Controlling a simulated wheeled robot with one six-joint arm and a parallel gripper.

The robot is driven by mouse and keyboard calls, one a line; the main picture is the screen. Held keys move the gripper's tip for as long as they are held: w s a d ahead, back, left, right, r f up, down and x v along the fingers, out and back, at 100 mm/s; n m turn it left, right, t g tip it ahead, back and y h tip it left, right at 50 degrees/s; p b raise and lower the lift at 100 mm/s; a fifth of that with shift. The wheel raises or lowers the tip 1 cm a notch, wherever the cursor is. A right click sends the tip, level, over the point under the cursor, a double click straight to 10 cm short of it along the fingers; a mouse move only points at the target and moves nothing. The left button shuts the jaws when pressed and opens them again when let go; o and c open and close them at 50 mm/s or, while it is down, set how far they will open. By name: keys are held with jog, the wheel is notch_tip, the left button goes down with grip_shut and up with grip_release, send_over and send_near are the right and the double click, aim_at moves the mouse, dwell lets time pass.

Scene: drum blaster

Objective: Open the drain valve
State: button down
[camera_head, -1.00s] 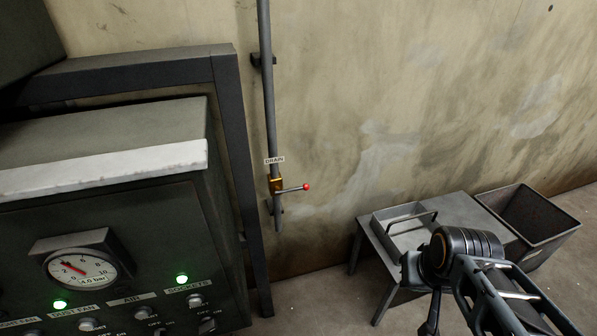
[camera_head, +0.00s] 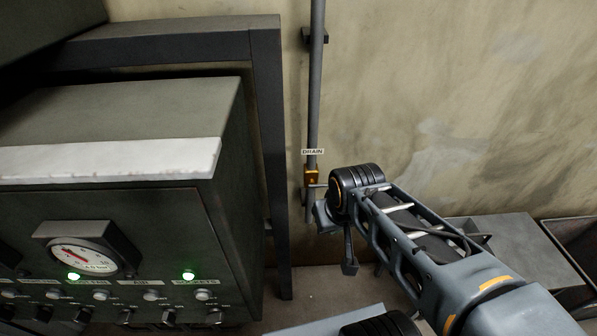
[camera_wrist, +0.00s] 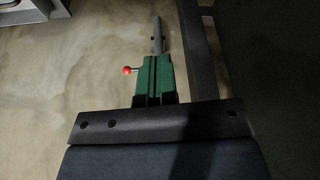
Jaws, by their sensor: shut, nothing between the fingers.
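The drain valve is a brass body (camera_head: 311,176) on a thin vertical grey pipe (camera_head: 314,90), under a "DRAIN" label (camera_head: 313,151). In the head view my arm covers most of its lever and the red knob. In the wrist view the red knob (camera_wrist: 127,70) shows just left of my gripper (camera_wrist: 154,60), and the pipe's end (camera_wrist: 158,35) shows beyond the fingertips. The green-padded fingers are shut together with nothing between them. They overlap the valve in that view and hide its body. I cannot tell whether they touch the lever.
A dark control cabinet (camera_head: 110,225) with a pressure gauge (camera_head: 84,257) and green lamps stands left of the pipe. A dark frame post (camera_head: 270,150) rises between them. A low metal table (camera_head: 520,240) and a bin (camera_head: 578,238) are at the right. The wall right of the pipe is bare.

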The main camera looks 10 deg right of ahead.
jog(key=shift+w+a, duration=0.2)
jog(key=shift+w, duration=0.2)
jog(key=w+d+r+p, duration=0.1)
jog(key=w+d, duration=0.2)
jog(key=w, duration=0.4)
jog(key=w+d+m+p, duration=0.1)
jog(key=w+d+p, duration=0.1)
jog(key=w, duration=0.5)
jog(key=w+d+r+m+g+p, duration=0.1)
jog(key=w+d, duration=0.4)
jog(key=w, duration=0.2)
jog(key=shift+w+r+p, duration=0.2)
jog(key=shift+r+p, duration=0.1)
